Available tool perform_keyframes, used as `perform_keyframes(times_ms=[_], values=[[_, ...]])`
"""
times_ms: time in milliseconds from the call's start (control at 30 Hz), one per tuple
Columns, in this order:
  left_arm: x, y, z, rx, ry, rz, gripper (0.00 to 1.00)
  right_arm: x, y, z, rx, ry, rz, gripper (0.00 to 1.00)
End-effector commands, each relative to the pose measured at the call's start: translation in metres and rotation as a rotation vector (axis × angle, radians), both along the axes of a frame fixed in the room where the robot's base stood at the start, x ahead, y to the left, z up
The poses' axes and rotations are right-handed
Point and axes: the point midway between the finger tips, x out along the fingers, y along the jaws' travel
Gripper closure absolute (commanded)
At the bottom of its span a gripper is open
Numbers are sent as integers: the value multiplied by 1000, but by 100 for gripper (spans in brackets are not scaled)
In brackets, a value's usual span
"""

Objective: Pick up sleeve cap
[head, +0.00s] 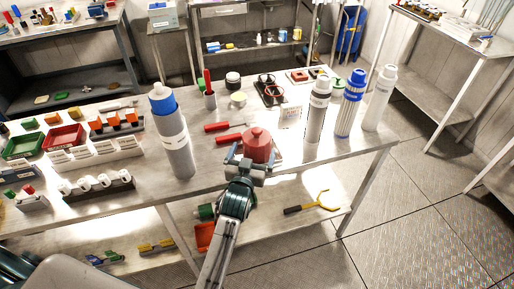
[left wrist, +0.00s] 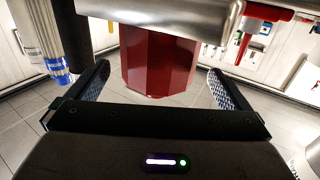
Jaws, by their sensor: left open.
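A red faceted piece with a small knob on top, apparently the sleeve cap (head: 257,141), stands near the front edge of the metal table. In the left wrist view the red faceted body (left wrist: 158,62) shows between my two fingers, with a gap on each side. My left gripper (head: 252,161) is open at the near side of the red piece, and its fingers (left wrist: 158,75) point toward it. The contact at the fingertips cannot be made out in the head view. My right gripper is not in view.
A blue-topped white cylinder (head: 175,140) stands left of the gripper. Red-handled tools (head: 228,127) lie just behind it. Several tall cylinders, including a white one (head: 317,115), stand to the right. A lower shelf (head: 285,220) holds a yellow-jawed tool (head: 318,203).

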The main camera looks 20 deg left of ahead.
Motion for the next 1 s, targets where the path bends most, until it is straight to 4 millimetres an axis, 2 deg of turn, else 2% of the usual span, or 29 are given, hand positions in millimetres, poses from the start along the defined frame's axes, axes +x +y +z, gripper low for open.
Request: perform_keyframes(times_ms=[400,700,733,933,1000], values=[[48,2,2,1,0,0,0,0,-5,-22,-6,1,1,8],[53,2,4,1,1,0,0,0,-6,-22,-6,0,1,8],[53,2,4,1,1,0,2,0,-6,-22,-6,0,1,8],[53,2,4,1,1,0,41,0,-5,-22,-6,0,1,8],[53,2,4,1,1,0,41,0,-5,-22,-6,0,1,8]])
